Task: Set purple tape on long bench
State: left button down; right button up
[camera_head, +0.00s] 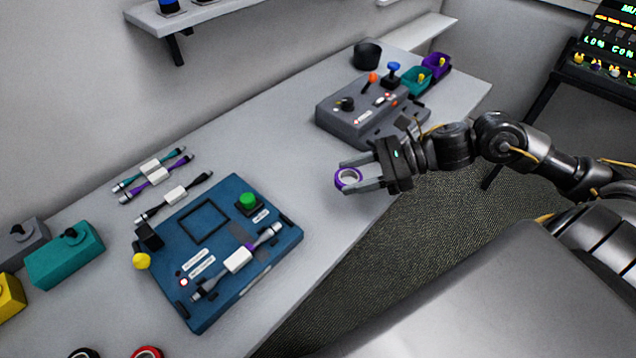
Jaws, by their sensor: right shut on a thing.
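The purple tape (348,178) is a small roll with a pale core. My right gripper (358,178) is shut on it, with a finger on either side. The gripper comes in from the right and holds the tape by the front edge of the long grey bench (290,150). I cannot tell from this one view how high the tape is over the bench top. My left gripper is out of view.
A blue board (225,252) with a cable lies on the bench, with several cables (160,172) beyond it. A grey control box (362,108) stands farther back. Teal (66,256) and yellow boxes sit at left. Bare bench top lies between board and control box.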

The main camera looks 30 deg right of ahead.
jog(key=w+a+f+p, duration=0.2)
jog(key=w, duration=0.3)
jog(key=p, duration=0.1)
send_over(318, 191)
jog(key=f, duration=0.4)
jog(key=shift+s+d+f, duration=0.2)
jog(key=shift+s+f, duration=0.1)
jog(key=shift+s, duration=0.1)
jog(key=shift+w+a+f, duration=0.1)
jog(key=shift+w+f, duration=0.1)
jog(key=shift+f, duration=0.25)
jog(key=shift+w+a+f, duration=0.1)
jog(key=shift+w+f, duration=0.1)
notch_tip(318, 191, down, 2)
jog(key=shift+f+p, duration=0.1)
jog(key=shift+p, duration=0.85)
jog(key=shift+f, duration=0.5)
jog(key=shift+f, duration=0.1)
